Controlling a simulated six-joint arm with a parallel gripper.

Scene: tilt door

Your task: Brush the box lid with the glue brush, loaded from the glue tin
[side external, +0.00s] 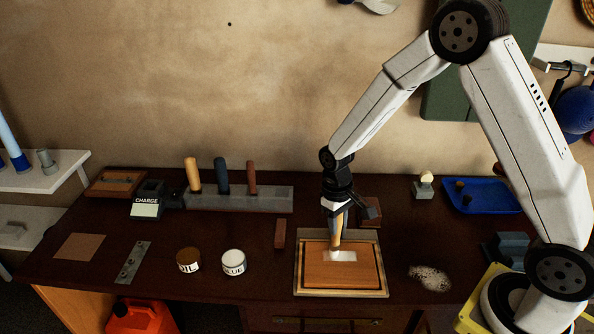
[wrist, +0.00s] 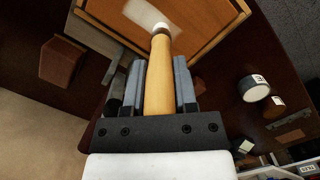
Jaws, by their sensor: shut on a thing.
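My gripper (side external: 337,212) is shut on the glue brush (side external: 336,234), gripping its pale wooden handle, which points down. In the wrist view the brush handle (wrist: 158,85) runs between the two fingers (wrist: 158,68). The brush's lower end meets the box lid (side external: 342,280), an orange-brown wooden panel with a pale frame around it. A whitish patch (side external: 346,256) lies on the lid around the brush end; it also shows in the wrist view (wrist: 143,12). The bristles cannot be told apart from it. The white glue tin (side external: 233,264) stands left of the lid.
An oil tin (side external: 188,262) stands left of the glue tin. A reddish-brown block (side external: 280,234) and a darker one (side external: 371,210) are near the lid. A tool rack (side external: 262,199) is at the back.

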